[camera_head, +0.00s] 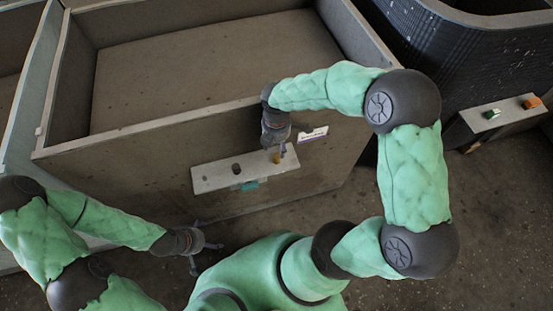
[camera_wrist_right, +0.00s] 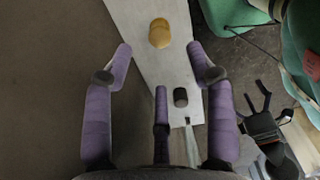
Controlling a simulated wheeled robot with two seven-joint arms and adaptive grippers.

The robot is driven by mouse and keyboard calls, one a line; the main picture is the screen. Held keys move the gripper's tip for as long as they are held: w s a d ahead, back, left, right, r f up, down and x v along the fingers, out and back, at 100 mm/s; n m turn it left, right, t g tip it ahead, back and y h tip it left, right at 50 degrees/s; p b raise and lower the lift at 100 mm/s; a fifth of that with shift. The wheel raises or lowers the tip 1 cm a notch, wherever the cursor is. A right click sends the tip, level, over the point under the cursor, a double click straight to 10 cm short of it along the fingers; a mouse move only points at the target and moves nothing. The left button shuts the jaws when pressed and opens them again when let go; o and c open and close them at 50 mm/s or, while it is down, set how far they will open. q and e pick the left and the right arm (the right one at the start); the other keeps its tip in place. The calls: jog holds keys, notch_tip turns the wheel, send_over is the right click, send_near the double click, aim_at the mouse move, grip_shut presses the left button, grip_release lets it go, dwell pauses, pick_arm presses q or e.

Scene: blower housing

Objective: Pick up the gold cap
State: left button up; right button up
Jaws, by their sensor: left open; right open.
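The gold cap (camera_head: 277,158) sits near the right end of a pale grey ledge (camera_head: 215,177) on the front of the large bin. It also shows in the right wrist view (camera_wrist_right: 160,33), round and yellow-gold on the ledge. My right gripper (camera_head: 283,151) is at the cap, its fingers partly hiding it in the head view. In the wrist view, its purple fingers (camera_wrist_right: 160,62) are spread apart and empty, with the cap just beyond the tips. My left gripper (camera_head: 207,246) is open and empty, low and left of the ledge.
A dark round spot (camera_head: 236,168) is on the ledge, and a teal piece (camera_head: 248,186) is at its front edge. The open grey bin (camera_head: 130,150) rises behind. Another ledge (camera_head: 503,116) with green and orange pieces is at right. The floor (camera_head: 340,215) shows clear.

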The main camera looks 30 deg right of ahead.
aim_at(276, 156)
jog(key=shift+f+b, duration=1.3)
jog(key=shift+f, duration=2.6)
jog(key=shift+r, duration=0.1)
jog(key=shift+c, duration=0.2)
jog(key=c, duration=1)
